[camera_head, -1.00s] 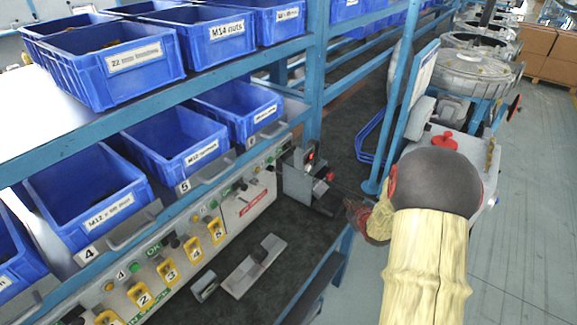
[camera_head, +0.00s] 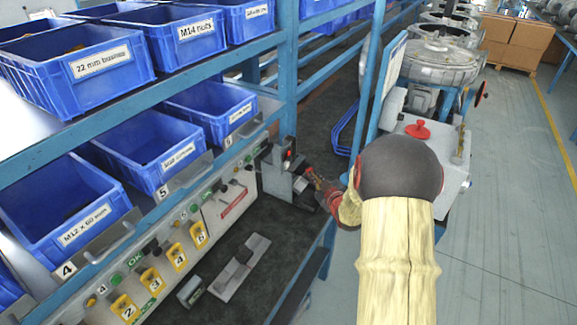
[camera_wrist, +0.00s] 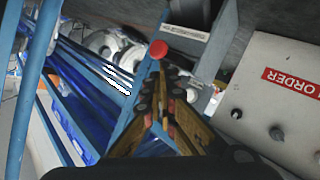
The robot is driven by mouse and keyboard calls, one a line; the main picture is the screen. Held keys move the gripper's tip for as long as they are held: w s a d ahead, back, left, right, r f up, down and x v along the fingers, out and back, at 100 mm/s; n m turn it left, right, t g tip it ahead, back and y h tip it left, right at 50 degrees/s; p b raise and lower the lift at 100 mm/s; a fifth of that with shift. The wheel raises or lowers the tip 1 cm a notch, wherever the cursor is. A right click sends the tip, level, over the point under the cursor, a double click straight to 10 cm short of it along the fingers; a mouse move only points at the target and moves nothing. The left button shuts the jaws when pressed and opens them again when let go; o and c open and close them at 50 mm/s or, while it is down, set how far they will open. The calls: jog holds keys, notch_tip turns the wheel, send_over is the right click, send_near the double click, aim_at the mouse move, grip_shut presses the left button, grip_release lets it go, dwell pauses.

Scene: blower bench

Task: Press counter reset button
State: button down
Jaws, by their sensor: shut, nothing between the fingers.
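The counter is a small grey box (camera_head: 272,180) with a lit red spot on its front, standing on the dark bench top at the end of the control panel. Its red button (camera_head: 309,171) sticks out on the right side. In the wrist view the round red button (camera_wrist: 158,49) shows just beyond the fingertips. My gripper (camera_head: 318,182) is shut and empty, its tips close to the button. In the wrist view my gripper (camera_wrist: 168,72) points at the button's area. I cannot tell whether the tips touch it.
Blue bins (camera_head: 150,145) fill the shelves at left. The control panel (camera_head: 215,205) with yellow numbered tags runs below them. A blue post (camera_head: 367,90) stands close behind my gripper. A machine with a red knob (camera_head: 418,129) is at right. Metal plates (camera_head: 240,265) lie on the bench.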

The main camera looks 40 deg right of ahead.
aim_at(287, 164)
jog(key=w+a+b, duration=0.1)
jog(key=w+a, duration=0.1)
jog(key=w, duration=0.4)
jog(key=shift+w+a+b, duration=0.25)
jog(key=shift+a+b, duration=0.05)
jog(key=shift+a, duration=0.05)
jog(key=shift+w, duration=0.1)
dwell(1.1)
jog(key=shift+w+a+b, duration=0.2)
jog(key=shift+w+b, duration=0.1)
jog(key=shift+b, duration=0.05)
jog(key=shift+w+a, duration=0.15)
jog(key=shift+w, duration=0.2)
dwell(0.9)
jog(key=shift+s, duration=0.1)
jog(key=shift+s+d, duration=0.3)
jog(key=shift+s, duration=0.35)
